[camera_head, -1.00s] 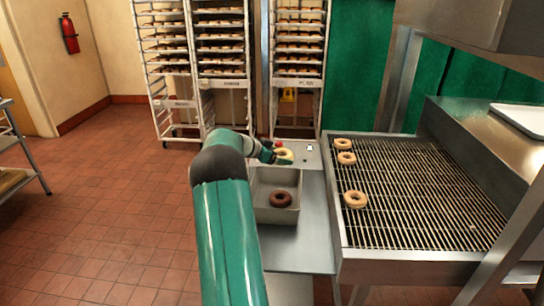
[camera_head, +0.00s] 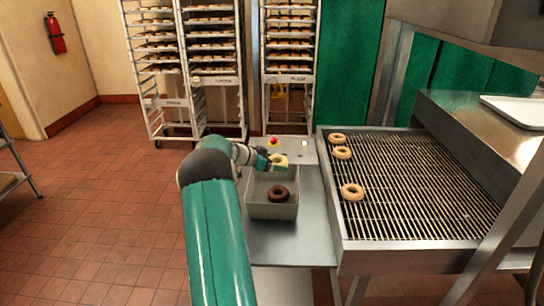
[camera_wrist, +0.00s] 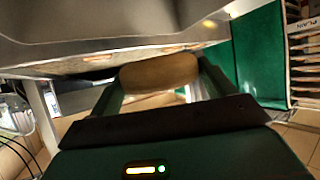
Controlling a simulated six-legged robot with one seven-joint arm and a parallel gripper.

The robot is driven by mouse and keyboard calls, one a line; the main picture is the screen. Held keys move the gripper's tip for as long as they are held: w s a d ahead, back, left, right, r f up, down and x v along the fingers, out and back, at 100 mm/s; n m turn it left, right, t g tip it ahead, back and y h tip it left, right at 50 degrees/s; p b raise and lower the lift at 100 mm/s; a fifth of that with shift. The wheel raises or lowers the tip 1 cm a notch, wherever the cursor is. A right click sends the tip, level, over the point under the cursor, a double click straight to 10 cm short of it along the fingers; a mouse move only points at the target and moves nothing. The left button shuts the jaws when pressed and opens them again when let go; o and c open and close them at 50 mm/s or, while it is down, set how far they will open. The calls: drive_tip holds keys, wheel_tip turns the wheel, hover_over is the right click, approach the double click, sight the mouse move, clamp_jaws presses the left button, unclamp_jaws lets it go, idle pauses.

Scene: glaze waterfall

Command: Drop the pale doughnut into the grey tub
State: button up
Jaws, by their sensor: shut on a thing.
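The pale doughnut (camera_head: 279,160) is held in my gripper (camera_head: 272,160), above the back part of the grey tub in the head view. In the wrist view the pale doughnut (camera_wrist: 160,71) lies between the two fingers of my gripper (camera_wrist: 160,82), which are shut on it. The grey tub (camera_head: 272,211) stands on the steel table, open at the top. A dark brown doughnut (camera_head: 278,194) lies inside it. My arm covers part of the tub's left side.
Several pale doughnuts, one at the front (camera_head: 352,192), lie on the wire rack (camera_head: 420,200) to the right. A panel with a red button (camera_head: 273,142) is behind the tub. Bare steel table (camera_head: 305,235) lies right of the tub. Tray racks (camera_head: 212,80) stand behind.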

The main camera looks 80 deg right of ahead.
drive_tip(key=shift+f, duration=0.65)
drive_tip(key=shift+w, duration=0.15)
drive_tip(key=o, duration=0.9)
drive_tip(key=shift+a, duration=0.1)
drive_tip(key=v, duration=1.3)
drive_tip(key=shift+w+a, duration=0.25)
drive_tip(key=shift+r, duration=0.15)
